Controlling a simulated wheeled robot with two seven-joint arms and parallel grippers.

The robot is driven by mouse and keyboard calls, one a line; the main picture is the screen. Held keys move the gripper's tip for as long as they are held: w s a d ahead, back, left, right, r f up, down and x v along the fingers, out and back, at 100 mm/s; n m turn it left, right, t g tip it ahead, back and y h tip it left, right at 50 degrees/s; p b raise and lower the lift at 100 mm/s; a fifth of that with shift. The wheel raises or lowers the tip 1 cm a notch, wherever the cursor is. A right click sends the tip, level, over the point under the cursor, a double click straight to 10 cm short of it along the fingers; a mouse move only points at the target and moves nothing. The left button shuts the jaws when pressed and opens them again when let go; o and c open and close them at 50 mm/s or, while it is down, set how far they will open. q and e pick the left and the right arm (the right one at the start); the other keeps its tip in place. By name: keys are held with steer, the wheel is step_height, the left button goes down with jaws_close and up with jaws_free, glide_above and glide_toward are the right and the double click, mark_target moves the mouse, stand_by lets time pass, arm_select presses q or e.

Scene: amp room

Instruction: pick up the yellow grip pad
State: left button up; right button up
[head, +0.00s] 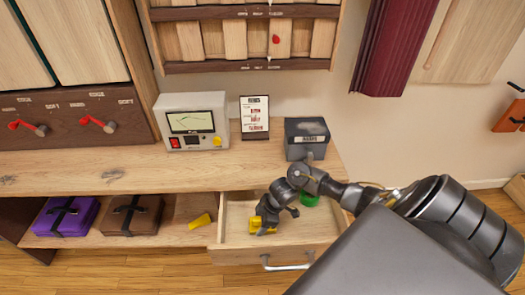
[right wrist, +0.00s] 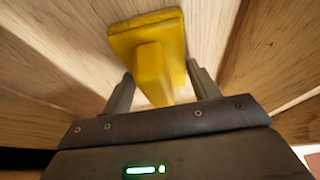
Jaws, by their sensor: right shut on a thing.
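The yellow grip pad (right wrist: 147,38) has a flat plate and a raised block-like handle. In the right wrist view its handle lies between the two fingers of my right gripper (right wrist: 162,88), which is shut on it. In the head view my right gripper (head: 266,222) reaches down into the open drawer (head: 234,244), and the yellow pad (head: 257,224) shows partly beneath the fingers. I cannot tell whether the pad touches the drawer floor. My left gripper is not in view.
A green object (head: 309,200) lies in the drawer behind my wrist. Another yellow piece (head: 200,221) lies on the shelf left of the drawer, by brown (head: 133,215) and purple (head: 66,216) cases. A meter (head: 193,120), a card stand (head: 254,117) and a grey box (head: 306,138) stand on the bench.

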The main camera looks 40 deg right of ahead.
steer(key=shift+r, duration=0.1)
step_height(320, 180, up, 10)
steer(key=shift+f+p, duration=0.1)
steer(key=shift+p, duration=0.85)
